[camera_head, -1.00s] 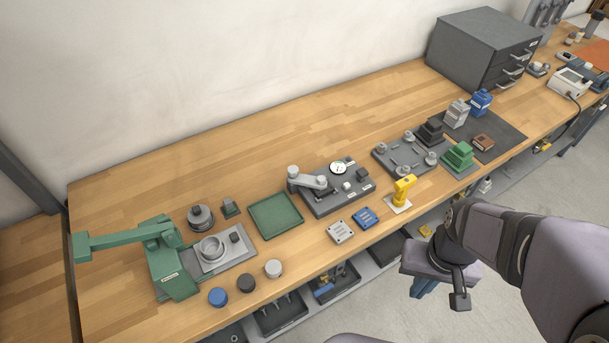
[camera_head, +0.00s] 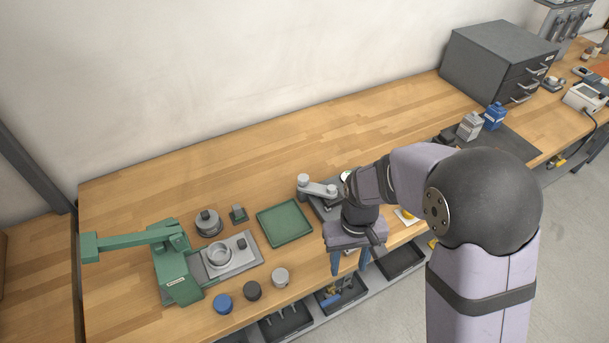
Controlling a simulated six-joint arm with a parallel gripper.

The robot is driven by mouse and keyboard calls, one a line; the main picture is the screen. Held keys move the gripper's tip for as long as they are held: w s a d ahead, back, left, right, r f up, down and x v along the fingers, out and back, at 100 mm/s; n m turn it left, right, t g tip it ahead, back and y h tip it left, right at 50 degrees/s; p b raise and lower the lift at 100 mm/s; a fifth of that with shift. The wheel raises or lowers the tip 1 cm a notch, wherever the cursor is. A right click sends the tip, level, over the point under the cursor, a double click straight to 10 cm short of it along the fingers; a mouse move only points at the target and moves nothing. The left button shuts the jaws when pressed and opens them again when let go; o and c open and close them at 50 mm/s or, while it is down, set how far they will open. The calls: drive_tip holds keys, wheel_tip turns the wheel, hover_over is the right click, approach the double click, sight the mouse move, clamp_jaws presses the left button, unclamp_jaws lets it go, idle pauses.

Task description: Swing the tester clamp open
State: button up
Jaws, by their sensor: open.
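The tester is a dark base plate (camera_head: 318,208), now mostly hidden behind my arm. Its grey clamp arm (camera_head: 318,189) lies across the top, with a round pivot cap at its left end. The right end of the clamp reaches close to my wrist in the picture. Only a sliver of the white dial shows. My gripper (camera_head: 350,267) points down with its two blue fingers apart and nothing between them. It is in front of the tester, over the bench's front edge in the picture, apart from the clamp. Its height is hard to tell.
A green tray (camera_head: 284,222) lies left of the tester. A green lever press (camera_head: 175,270) stands farther left, with blue, black and white caps in front. A grey drawer cabinet (camera_head: 497,62) stands at the back right. The bench behind the tester is clear.

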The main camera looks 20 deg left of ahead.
drive_tip(key=shift+n+t+y, duration=0.4)
drive_tip(key=shift+t+y, duration=0.2)
drive_tip(key=shift+t, duration=0.1)
drive_tip(key=w+a, duration=0.5)
drive_tip(key=w+a+r, duration=0.1)
drive_tip(key=w+a, duration=0.1)
drive_tip(key=shift+w+a, duration=0.3)
drive_tip(key=w+a+r+t, duration=0.1)
drive_tip(key=w+a+r, duration=0.1)
drive_tip(key=w+a, duration=0.15)
drive_tip(key=n+t+y, duration=0.2)
approach(303, 177)
drive_tip(key=shift+w+f+n, duration=0.15)
drive_tip(key=shift+f+n, duration=0.15)
drive_tip(key=shift+f, duration=0.05)
drive_tip(key=shift+p+x, duration=1.5)
drive_tip(key=shift+x, duration=2.15)
clamp_jaws()
